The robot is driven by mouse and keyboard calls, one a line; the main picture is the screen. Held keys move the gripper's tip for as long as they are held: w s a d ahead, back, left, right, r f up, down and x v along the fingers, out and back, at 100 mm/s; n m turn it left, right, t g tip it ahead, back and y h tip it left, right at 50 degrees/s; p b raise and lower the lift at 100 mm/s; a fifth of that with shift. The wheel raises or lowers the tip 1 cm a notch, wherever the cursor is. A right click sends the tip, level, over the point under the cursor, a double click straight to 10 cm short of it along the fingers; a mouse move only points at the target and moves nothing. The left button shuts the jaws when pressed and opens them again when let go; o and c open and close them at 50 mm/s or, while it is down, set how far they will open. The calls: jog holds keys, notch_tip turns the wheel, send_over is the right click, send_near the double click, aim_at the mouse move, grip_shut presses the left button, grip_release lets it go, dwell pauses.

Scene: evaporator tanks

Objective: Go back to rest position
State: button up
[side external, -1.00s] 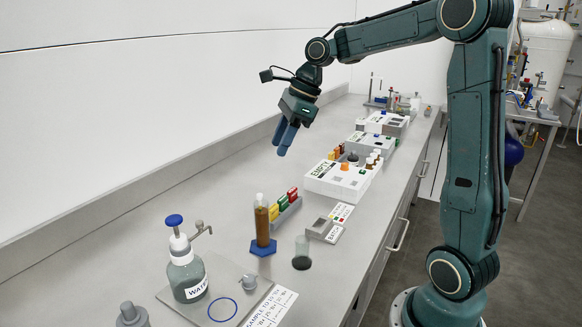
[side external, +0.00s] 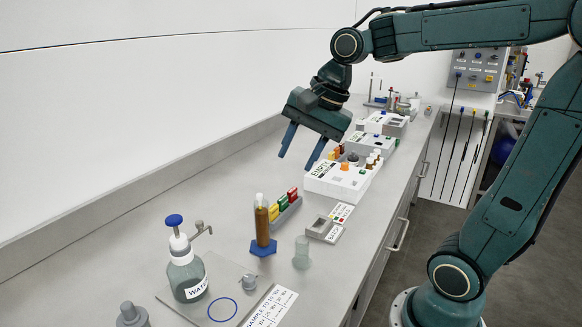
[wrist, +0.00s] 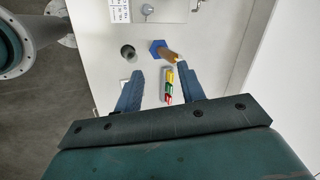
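My gripper (side external: 295,162) hangs in the air above the bench, pointing down and slightly tilted. Its two blue fingers are spread apart with nothing between them. The wrist view also shows my gripper (wrist: 160,67) with the fingers apart. Below them are the coloured blocks in a rack (wrist: 169,85), and the brown tube on its blue hexagonal base (wrist: 158,48) is just beyond. No object touches the fingers in either view.
On the bench (side external: 130,238) stand a water wash bottle (side external: 187,277), the brown tube (side external: 262,224), a small clear glass (side external: 302,252) and a white box marked EMPTY (side external: 338,183). The back left of the bench is clear.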

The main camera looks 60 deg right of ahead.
jog(key=s+a+f+n+t+h, duration=0.1)
jog(key=s+a+f+n, duration=0.1)
jog(key=s+n, duration=1.1)
jog(key=shift+a+f+n, duration=0.2)
jog(key=shift+f+n, duration=0.6)
jog(key=shift+n, duration=0.1)
